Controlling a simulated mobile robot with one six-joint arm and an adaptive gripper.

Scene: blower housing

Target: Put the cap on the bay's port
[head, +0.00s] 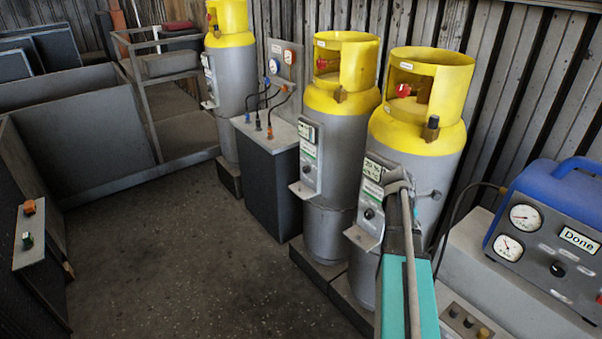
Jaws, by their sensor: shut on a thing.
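My gripper (399,186) is at the end of my teal arm, in front of the nearest yellow-topped grey cylinder (437,165). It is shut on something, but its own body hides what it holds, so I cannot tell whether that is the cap. A dark, cap-like piece (431,128) sits on a brownish stub at this cylinder's shoulder, above and to the right of my gripper. The middle cylinder (325,150) has a small brownish port (340,95) at its shoulder with no dark piece on it. Which bay is meant cannot be told.
A third cylinder (231,90) stands farther back beside a dark box (270,180) with hoses and gauges. A blue machine (553,235) reading "Done" is at right, above a panel with small knob-like pieces (470,321). The floor at left centre is clear.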

